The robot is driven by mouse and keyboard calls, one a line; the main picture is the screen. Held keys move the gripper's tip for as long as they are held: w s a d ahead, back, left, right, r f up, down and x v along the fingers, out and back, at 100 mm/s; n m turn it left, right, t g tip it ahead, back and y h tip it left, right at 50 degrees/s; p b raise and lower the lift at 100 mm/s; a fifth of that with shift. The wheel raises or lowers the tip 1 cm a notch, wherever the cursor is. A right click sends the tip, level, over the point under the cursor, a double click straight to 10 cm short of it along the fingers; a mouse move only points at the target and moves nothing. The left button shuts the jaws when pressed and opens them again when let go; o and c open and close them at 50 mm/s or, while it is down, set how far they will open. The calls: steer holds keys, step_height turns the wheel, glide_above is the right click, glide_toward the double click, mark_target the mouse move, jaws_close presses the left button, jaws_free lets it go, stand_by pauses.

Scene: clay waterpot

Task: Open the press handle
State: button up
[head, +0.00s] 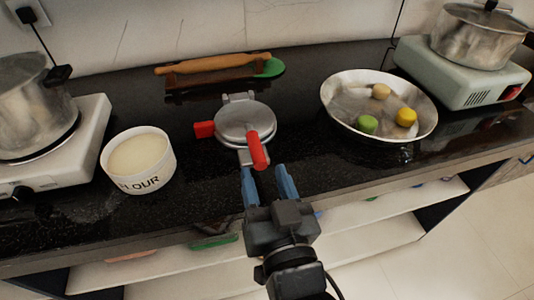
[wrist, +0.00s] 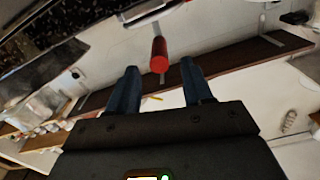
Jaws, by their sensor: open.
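A silver round press (head: 240,122) stands on the black counter in the middle of the head view. Its red handle (head: 257,150) points toward me over the front of the press. A second red grip (head: 204,129) sticks out at the press's left side. My gripper (head: 270,176) is open, its two blue fingers pointing at the press just short of the red handle. In the wrist view the red handle (wrist: 159,54) shows end-on, ahead of and between the open fingers (wrist: 160,78), with nothing held. Most of the press is out of the wrist view.
A white flour bowl (head: 138,160) stands left of the press. A steel bowl (head: 340,112) with coloured balls is at the right. A rolling pin (head: 212,64) on a board lies behind. Pots on stoves stand at both sides. The counter's front edge (head: 345,190) is beneath my gripper.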

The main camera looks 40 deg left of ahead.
mark_target(253, 138)
steer(key=shift+x, duration=3.55)
steer(key=shift+c, duration=0.4)
jaws_close()
